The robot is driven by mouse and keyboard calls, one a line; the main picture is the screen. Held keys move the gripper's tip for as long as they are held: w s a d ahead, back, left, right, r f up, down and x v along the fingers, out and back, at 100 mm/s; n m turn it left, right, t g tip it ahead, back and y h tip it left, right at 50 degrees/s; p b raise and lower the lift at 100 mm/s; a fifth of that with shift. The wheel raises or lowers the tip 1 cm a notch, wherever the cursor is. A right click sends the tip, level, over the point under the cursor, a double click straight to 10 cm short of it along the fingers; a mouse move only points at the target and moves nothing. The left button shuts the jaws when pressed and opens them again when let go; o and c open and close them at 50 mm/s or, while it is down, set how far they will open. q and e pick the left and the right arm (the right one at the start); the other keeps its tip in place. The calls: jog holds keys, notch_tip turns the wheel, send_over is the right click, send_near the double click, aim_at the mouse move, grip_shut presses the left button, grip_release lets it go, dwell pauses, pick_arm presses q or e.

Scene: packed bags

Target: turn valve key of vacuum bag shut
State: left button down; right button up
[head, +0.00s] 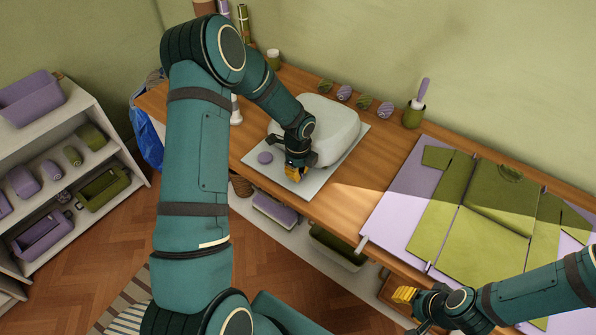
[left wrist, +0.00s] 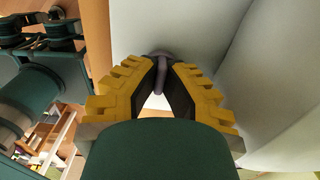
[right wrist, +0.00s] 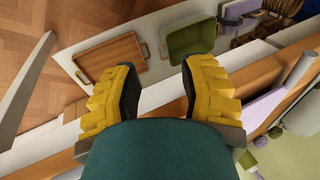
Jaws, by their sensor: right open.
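The pale grey vacuum bag (head: 330,125) lies plump on a light grey board (head: 352,148) on the wooden table. My left gripper (head: 293,172) is at the bag's near left side. In the left wrist view, its yellow fingertips (left wrist: 164,68) close in on the purple valve key (left wrist: 160,80), which stands between them at the bag's pale surface. The fingers hide the key in the head view. A flat purple disc (head: 265,157) lies on the board left of this gripper. My right gripper (head: 404,294) is open and empty, off the table's front edge; its parted fingers (right wrist: 160,80) show in its wrist view.
A folding board (head: 395,206) with a green garment (head: 492,208) covers the right of the table. Rolled items (head: 343,93) and a green cup (head: 413,115) line the back. A shelf (head: 110,165) with bins stands left; trays (right wrist: 110,58) sit below the table.

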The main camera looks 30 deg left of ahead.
pick_arm(q)
jog(key=shift+f, duration=0.1)
jog(key=c, duration=1.1)
grip_release()
notch_tip(320, 180, up, 12)
jog(key=shift+r, duration=0.1)
